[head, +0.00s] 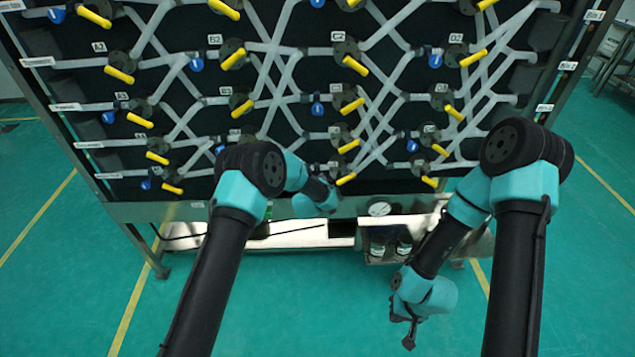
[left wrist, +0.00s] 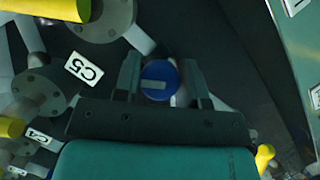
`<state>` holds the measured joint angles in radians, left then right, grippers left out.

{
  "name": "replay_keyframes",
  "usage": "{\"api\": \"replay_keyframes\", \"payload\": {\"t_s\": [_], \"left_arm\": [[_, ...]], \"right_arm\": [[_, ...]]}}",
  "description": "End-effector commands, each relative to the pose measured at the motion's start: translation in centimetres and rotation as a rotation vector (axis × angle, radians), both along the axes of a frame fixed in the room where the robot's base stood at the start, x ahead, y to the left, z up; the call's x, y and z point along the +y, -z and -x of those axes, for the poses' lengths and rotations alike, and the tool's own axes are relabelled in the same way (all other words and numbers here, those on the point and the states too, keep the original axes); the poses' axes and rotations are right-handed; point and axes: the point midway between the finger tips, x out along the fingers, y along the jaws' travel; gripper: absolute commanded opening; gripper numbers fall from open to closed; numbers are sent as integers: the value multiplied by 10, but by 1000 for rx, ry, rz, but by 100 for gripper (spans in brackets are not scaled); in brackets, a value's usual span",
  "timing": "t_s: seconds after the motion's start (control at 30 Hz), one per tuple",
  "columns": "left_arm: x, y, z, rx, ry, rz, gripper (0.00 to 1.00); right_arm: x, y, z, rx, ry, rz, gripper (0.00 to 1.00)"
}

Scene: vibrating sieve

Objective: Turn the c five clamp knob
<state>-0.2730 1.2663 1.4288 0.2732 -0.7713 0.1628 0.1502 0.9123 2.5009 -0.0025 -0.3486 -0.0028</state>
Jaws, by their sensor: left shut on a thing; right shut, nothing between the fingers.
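The C5 clamp knob (left wrist: 158,74) is a round blue knob with a pale bar across its face, seen in the left wrist view. The white C5 label (left wrist: 84,69) is to its left. My left gripper (left wrist: 160,63) is shut on this knob, one dark finger on each side. In the head view my left arm hides the knob and the left fingers. My right gripper (head: 409,339) is shut and empty, hanging low over the green floor, in front of the rack and away from the knobs.
The dark panel carries pale crossing pipes, several yellow handles (head: 355,65) and other blue knobs (head: 318,108). A yellow handle (left wrist: 62,8) and grey flanges lie near the left gripper. Below is a metal shelf (head: 300,235) with jars (head: 404,246). The front floor is clear.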

Motion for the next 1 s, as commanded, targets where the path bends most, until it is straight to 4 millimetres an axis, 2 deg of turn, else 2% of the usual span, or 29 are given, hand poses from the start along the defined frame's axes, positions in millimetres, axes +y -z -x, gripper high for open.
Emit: {"api": "replay_keyframes", "payload": {"t_s": [0.7, 1.0], "left_arm": [[0, 0, 0, 24, -2, -593, 14], [-1, 0, 0, 30, 0, -749, 14]], "right_arm": [[0, 0, 0, 0, 0, 0, 0], [0, 0, 0, 0, 0, 0, 0]]}}
